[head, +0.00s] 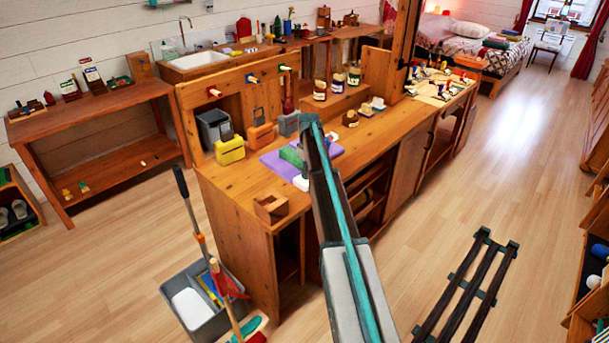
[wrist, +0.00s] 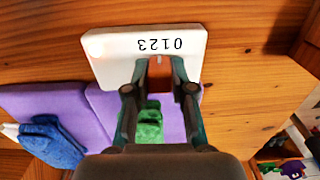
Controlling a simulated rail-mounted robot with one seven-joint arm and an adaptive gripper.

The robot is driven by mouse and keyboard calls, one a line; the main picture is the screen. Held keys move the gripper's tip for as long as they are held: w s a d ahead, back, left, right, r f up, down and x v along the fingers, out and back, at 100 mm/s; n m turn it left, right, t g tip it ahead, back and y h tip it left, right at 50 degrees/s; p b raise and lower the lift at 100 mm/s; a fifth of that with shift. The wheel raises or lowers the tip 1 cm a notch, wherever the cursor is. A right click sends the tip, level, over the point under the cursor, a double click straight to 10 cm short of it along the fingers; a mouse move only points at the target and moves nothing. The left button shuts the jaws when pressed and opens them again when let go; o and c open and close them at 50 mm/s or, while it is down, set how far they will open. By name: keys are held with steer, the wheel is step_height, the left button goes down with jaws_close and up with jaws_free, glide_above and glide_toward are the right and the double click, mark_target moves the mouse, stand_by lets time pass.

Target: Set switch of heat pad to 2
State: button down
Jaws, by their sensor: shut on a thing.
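The heat pad is a flat purple pad (head: 272,163) on the wooden workbench; part of it also shows in the wrist view (wrist: 98,101). Its white switch box (wrist: 112,62) lies beside it, with the digits 0 to 3 upside down, 0 at right and 3 at left. My gripper (wrist: 159,80) is shut on a brown switch knob (wrist: 160,72). The knob stands below the middle of the digits, around 1 and 2; its exact setting I cannot tell. In the head view my arm hides the gripper.
A green item (wrist: 149,122) and a blue cloth-like item (wrist: 52,145) lie on the pad. On the bench (head: 235,186) are a yellow toolbox (head: 229,151), an orange one (head: 260,134) and a small wooden box (head: 270,208). Bare wood surrounds the switch box's upper side.

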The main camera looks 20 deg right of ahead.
steer(key=shift+w+d, duration=0.15)
steer(key=shift+d, duration=0.15)
steer(key=c, duration=1)
jaws_free()
steer(key=shift+a, duration=0.1)
steer(key=shift+o, duration=0.2)
step_height(320, 180, up, 12)
